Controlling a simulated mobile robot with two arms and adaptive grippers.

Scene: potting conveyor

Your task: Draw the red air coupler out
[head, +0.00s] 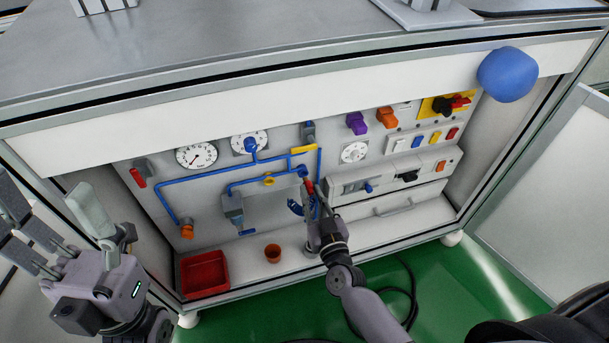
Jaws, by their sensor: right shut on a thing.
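The red air coupler (309,187) shows as a small red piece at the end of the blue air line (243,187) on the panel. My right gripper (313,205) is at the coupler and shut on it, its arm coming up from below. The fingers hide much of the coupler, and I cannot tell whether it still sits in its socket.
Gauges (197,155), a red switch (459,101) and coloured buttons (435,138) are on the panel. A blue ball-like object (507,74) is at the upper right edge.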

